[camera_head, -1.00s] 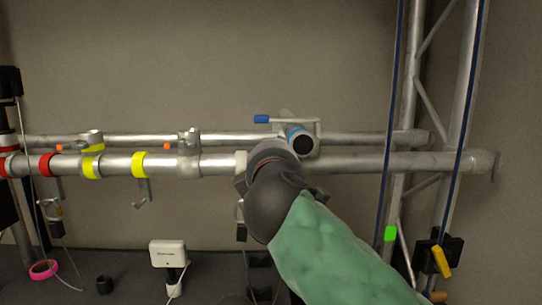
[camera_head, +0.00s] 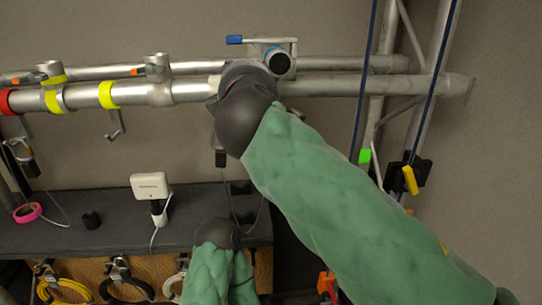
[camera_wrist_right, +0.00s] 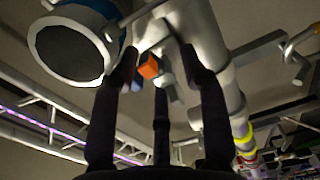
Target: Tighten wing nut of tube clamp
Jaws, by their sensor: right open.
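An orange wing nut (camera_wrist_right: 150,67) shows in the right wrist view, on a grey metal clamp (camera_wrist_right: 148,28) at the tube. My right gripper (camera_wrist_right: 158,70) is open around the orange nut, its dark fingers on either side and one below; I cannot tell whether any touches. In the head view my right wrist (camera_head: 240,115) covers the gripper and the nut at the front tube (camera_head: 330,85). A short tube end with a blue band (camera_head: 278,62) sits just above. My left forearm (camera_head: 215,272) is at the bottom, its fingers out of sight.
Other clamps with orange tabs (camera_head: 137,71) sit further left on the tubes, beside yellow bands (camera_head: 108,95). A truss with blue cables (camera_head: 368,75) stands at the right. A dark shelf (camera_head: 100,215) below holds a white box (camera_head: 151,186). Coiled cables hang under it.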

